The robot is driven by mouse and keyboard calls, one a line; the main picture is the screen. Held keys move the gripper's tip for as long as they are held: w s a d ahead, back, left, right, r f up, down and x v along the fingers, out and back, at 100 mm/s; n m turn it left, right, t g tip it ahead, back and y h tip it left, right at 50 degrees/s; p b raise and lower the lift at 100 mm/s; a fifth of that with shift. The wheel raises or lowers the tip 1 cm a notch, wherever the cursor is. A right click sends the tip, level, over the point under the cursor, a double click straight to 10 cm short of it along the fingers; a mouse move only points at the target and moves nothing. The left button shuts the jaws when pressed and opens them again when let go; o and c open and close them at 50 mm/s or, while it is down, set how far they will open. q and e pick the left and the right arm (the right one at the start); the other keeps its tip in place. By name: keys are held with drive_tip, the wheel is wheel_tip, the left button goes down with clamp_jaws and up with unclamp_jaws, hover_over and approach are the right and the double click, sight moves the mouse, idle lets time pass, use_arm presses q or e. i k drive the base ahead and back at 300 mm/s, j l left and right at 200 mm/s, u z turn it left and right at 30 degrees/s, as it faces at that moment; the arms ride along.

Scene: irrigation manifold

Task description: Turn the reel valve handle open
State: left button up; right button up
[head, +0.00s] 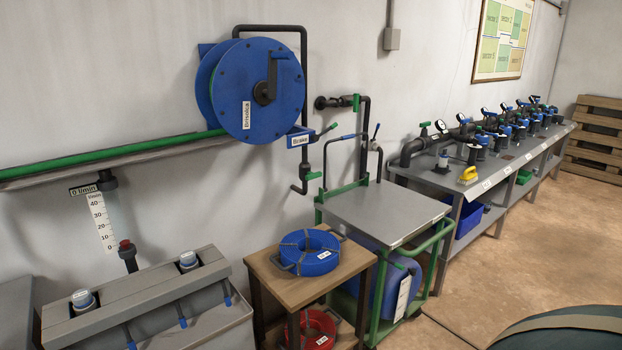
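The blue hose reel (222,95) hangs on the wall at the left of centre, with a black crank on its face. Below its right side, a black pipe (302,172) carries a small green lever (312,176) that sticks out to the right. Another green handle (355,102) is on the wall pipe to the right. No label shows which one is the reel valve handle. Neither gripper is in view.
A wooden stand (262,268) with a blue hose coil (309,251) is below the reel. A green-framed cart (385,215) stands to its right. A grey box (150,300) fills the lower left. A long bench (450,180) runs along the wall. Open floor lies at right.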

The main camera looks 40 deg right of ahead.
sight(310, 175)
drive_tip(key=i+l+u, duration=0.15)
drive_tip(key=l, duration=0.4)
drive_tip(key=l+u, duration=0.15)
drive_tip(key=l, duration=0.4)
drive_tip(key=i+l+u, duration=0.1)
drive_tip(key=l, duration=0.45)
